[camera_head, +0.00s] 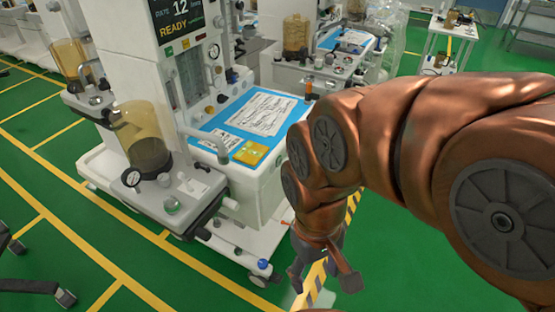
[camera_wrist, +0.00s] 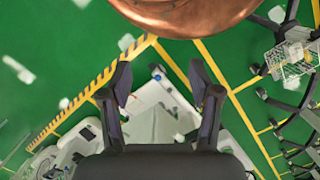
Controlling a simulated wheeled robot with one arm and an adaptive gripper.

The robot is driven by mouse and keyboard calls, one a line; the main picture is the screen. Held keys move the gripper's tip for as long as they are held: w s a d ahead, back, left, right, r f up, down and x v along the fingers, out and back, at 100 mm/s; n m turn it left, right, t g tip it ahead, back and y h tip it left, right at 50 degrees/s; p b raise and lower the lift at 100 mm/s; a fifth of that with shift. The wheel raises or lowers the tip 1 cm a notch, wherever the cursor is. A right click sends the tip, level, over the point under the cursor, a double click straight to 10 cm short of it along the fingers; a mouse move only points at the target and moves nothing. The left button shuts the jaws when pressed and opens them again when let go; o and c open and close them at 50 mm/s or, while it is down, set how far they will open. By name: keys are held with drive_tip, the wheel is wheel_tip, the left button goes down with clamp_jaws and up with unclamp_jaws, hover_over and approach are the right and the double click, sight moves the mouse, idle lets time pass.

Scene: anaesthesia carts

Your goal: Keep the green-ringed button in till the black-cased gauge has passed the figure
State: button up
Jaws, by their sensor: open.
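My gripper (camera_head: 322,277) hangs to the right of the cart, apart from the button, pointing down. In the wrist view my gripper (camera_wrist: 159,82) is open with nothing between its fingers.
The amber canister (camera_head: 143,135) rises behind the gauge. A blue-topped work surface (camera_head: 215,128) with papers and a yellow pad lies between the block and my arm. Another cart (camera_head: 345,62) stands behind. Green floor (camera_head: 120,245) is clear in front. A black chair foot (camera_head: 62,297) is at lower left.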

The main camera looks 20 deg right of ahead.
clamp_jaws()
idle(0.3)
idle(1.2)
